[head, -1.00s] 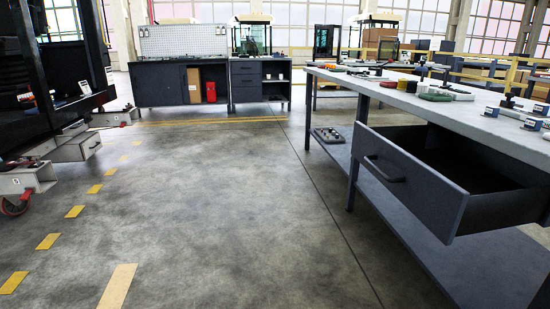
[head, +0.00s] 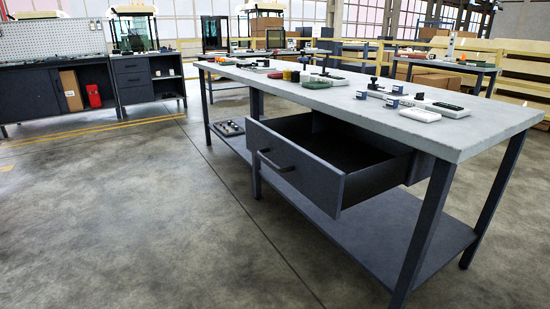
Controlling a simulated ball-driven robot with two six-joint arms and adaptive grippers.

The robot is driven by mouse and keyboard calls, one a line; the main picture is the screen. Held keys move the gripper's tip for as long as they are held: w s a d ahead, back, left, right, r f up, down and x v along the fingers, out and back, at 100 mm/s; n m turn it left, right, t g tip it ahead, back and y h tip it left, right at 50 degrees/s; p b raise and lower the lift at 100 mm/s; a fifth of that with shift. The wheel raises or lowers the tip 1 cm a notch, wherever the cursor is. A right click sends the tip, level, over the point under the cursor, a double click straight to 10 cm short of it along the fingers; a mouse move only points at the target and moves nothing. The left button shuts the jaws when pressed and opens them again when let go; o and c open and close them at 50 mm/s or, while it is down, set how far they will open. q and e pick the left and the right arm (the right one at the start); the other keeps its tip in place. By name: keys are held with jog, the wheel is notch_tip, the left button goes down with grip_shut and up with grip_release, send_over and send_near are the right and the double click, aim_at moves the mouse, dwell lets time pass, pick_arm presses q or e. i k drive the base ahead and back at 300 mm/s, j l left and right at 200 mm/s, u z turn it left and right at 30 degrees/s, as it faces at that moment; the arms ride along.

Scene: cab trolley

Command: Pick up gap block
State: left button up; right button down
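No gap block can be made out for certain in the head view. Small blue-and-white blocks stand on the grey workbench (head: 320,98), one at the front, the near block (head: 391,103), one to its left, the left block (head: 362,95), and one behind, the far block (head: 397,89). They are too small to tell whether any is the gap block. Neither of my grippers is in view.
An open, apparently empty drawer (head: 305,180) juts out from the workbench's near side. A green-and-white device (head: 420,115) and other tools lie on top. A lower shelf (head: 400,235) runs underneath. Open floor (head: 130,220) lies left. A dark cabinet bench (head: 50,95) stands behind.

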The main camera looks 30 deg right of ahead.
aim_at(360, 95)
jog(key=z, duration=1.4)
jog(key=i+j, duration=0.5)
